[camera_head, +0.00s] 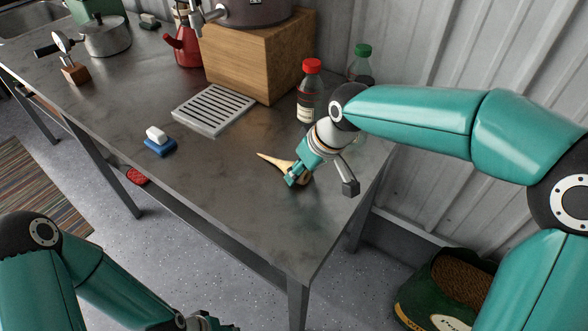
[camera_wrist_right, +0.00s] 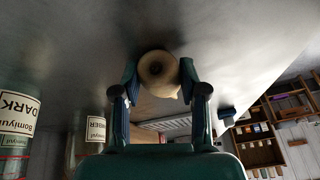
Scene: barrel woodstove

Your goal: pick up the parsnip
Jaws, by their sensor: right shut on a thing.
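The parsnip (camera_head: 273,160) is pale tan and tapered, at the right end of the metal table (camera_head: 215,180). Its thin tip points left in the head view. My right gripper (camera_head: 298,177) is shut on its thick part and hides some of it. In the right wrist view the parsnip's round end (camera_wrist_right: 158,72) sits between the two fingers. I cannot tell whether it touches the tabletop. My left gripper (camera_head: 205,322) shows only in part at the bottom edge of the head view, low beside the table, and its fingers are unclear.
Two bottles, one red-capped (camera_head: 311,92) and one green-capped (camera_head: 361,65), stand close behind my right wrist. A slotted metal tray (camera_head: 213,108) lies left of them, before a wooden box (camera_head: 245,60). A blue sponge-like block (camera_head: 160,147) lies near the front edge.

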